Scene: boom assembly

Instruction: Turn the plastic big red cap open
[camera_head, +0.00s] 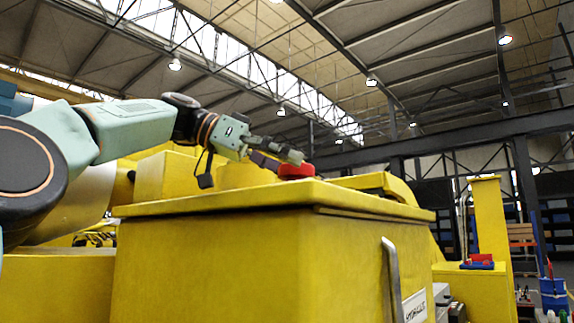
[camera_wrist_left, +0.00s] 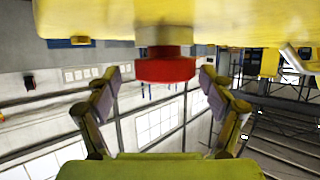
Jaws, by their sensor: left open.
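The big red cap (camera_head: 296,171) sits on top of the large yellow box (camera_head: 250,255) in the head view. In the left wrist view the red cap (camera_wrist_left: 165,67) shows upside down, on a short neck under the yellow surface. My left gripper (camera_head: 285,158) reaches in from the left, just above and beside the cap. In the left wrist view its two fingers (camera_wrist_left: 160,95) are spread, one on each side of the cap, with gaps between. It holds nothing. My right gripper is in neither view.
A metal handle (camera_head: 392,280) and a white label (camera_head: 415,306) are on the box's front. A yellow post (camera_head: 490,220) and a small red and blue item (camera_head: 477,262) stand to the right.

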